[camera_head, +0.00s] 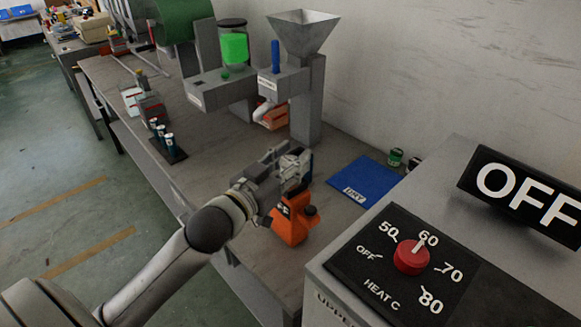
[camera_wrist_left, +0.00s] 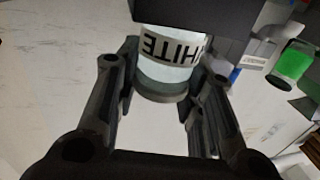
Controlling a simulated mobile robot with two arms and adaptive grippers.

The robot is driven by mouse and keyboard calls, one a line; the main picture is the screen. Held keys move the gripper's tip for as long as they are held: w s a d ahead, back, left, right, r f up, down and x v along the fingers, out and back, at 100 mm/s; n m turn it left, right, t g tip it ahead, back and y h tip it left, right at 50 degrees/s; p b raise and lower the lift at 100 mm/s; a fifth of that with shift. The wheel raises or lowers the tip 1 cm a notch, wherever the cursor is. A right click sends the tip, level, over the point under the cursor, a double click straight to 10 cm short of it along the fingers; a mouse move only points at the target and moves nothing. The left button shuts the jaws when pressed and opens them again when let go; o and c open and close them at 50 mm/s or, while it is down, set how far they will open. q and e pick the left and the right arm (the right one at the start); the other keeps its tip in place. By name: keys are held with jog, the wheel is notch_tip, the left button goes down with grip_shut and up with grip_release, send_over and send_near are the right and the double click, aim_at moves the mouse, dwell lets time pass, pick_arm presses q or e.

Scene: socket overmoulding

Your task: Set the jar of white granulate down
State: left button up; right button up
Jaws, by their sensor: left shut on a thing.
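The jar, with a label reading WHITE (camera_wrist_left: 172,48), sits between the two fingers of my left gripper (camera_head: 292,168) in the left wrist view. The label is upside down there, and pale contents and a grey round end show below it. My left gripper is shut on the jar, above the near part of the bench. In the head view the gripper mostly hides the jar, and I cannot tell its gap to the bench. A blue mat (camera_head: 367,182) with a small white label lies on the bench right of the gripper. My right gripper is not in view.
A grey machine with a metal hopper (camera_head: 302,35) and a green-filled container (camera_head: 234,47) stands behind. Small green-lidded pots (camera_head: 395,157) are beyond the mat. A heater box with a red knob (camera_head: 411,257) is at right.

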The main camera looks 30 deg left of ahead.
pick_arm(q)
jog(key=shift+f, duration=0.8)
jog(key=shift+f, duration=0.2)
jog(key=o, duration=1)
jog(key=shift+o, duration=0.2)
jog(key=shift+s+r, duration=0.1)
jog(key=shift+r, duration=0.1)
